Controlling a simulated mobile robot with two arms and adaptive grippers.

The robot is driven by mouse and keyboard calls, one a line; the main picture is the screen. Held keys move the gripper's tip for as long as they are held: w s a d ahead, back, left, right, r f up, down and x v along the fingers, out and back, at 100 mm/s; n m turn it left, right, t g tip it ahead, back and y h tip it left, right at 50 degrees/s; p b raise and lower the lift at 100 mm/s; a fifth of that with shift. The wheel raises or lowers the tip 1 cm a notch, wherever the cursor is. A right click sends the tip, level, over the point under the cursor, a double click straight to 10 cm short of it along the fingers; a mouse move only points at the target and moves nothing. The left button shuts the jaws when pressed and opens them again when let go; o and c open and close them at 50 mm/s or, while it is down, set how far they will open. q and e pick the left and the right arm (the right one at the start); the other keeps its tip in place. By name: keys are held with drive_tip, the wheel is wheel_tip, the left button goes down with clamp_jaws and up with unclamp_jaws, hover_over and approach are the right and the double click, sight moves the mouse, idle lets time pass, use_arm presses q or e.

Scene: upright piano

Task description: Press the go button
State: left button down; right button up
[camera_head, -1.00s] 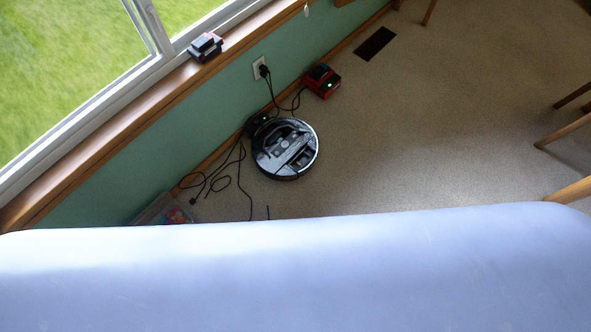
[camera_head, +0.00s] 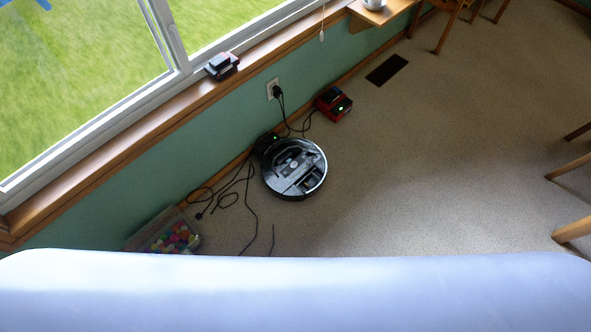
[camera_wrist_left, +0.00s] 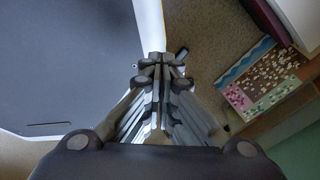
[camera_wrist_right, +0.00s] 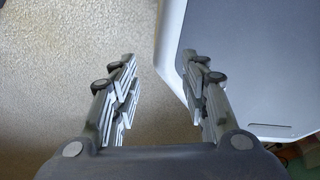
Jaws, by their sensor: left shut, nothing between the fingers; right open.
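A round black robot vacuum (camera_head: 294,176) sits on the carpet against its small black dock (camera_head: 266,142) by the wall in the head view. A go button is too small to make out on its top. My left gripper (camera_wrist_left: 163,62) is shut and empty in the left wrist view, above carpet. My right gripper (camera_wrist_right: 158,62) is open and empty in the right wrist view, also above carpet. Neither gripper shows in the head view, and the vacuum shows in neither wrist view.
Black cables (camera_head: 232,192) lie left of the vacuum, near a clear bin of coloured pieces (camera_head: 172,238). A red charger (camera_head: 334,104) stands beyond it by the wall. Wooden furniture legs (camera_head: 572,228) are at the right. The carpet right of the vacuum is clear.

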use_arm(q)
drive_tip(key=shift+w, duration=0.6)
use_arm(e)
drive_tip(key=shift+w, duration=0.8)
